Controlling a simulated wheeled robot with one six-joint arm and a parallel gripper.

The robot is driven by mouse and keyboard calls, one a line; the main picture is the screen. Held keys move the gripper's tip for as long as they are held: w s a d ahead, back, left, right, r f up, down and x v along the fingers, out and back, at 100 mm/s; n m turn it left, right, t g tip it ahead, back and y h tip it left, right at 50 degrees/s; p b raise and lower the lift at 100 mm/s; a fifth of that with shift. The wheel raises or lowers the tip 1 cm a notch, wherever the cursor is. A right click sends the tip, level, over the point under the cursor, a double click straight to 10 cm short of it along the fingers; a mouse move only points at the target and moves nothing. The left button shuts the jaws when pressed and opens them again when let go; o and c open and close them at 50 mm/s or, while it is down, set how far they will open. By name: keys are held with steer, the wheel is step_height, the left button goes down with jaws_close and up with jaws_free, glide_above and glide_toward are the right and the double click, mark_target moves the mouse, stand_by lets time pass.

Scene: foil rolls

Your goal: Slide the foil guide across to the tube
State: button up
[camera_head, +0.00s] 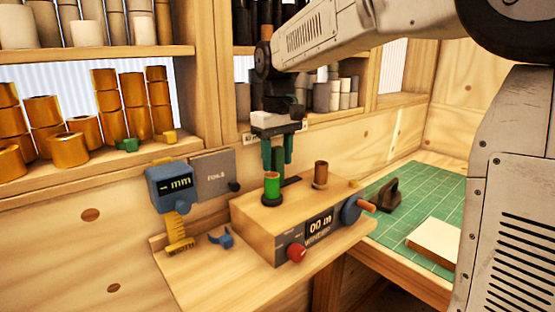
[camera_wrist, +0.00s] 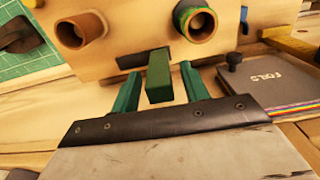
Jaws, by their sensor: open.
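The foil guide appears to be the upright green block (camera_wrist: 158,76) by a dark slot in the winder's top; in the head view it is hard to separate from my green fingers. My gripper (camera_head: 277,157) is open above the winder (camera_head: 255,215). In the wrist view its fingers (camera_wrist: 160,92) stand on either side of the green block, with gaps showing. A bare brown tube (camera_head: 320,174) stands at the slot's right in the head view; it also shows in the wrist view (camera_wrist: 80,31). A green foil roll (camera_head: 272,188) stands at the slot's left.
The winder's front has a red knob (camera_head: 296,253), a display and a blue crank (camera_head: 352,209). A blue mm gauge (camera_head: 171,187) and a FOILS book (camera_head: 214,177) are at left. Foil rolls fill the shelves behind. A green mat (camera_head: 420,207) lies at right.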

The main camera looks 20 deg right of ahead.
mark_target(295, 179)
steer(key=shift+f, duration=0.45)
jaws_close()
steer(key=shift+w+d, duration=0.25)
steer(key=shift+d, duration=0.6)
steer(key=shift+w+d, duration=0.3)
steer(key=shift+d, duration=0.5)
steer(key=shift+w+d, duration=0.25)
steer(key=shift+d, duration=0.6)
jaws_free()
steer(key=shift+d, duration=0.25)
steer(key=shift+a, duration=0.1)
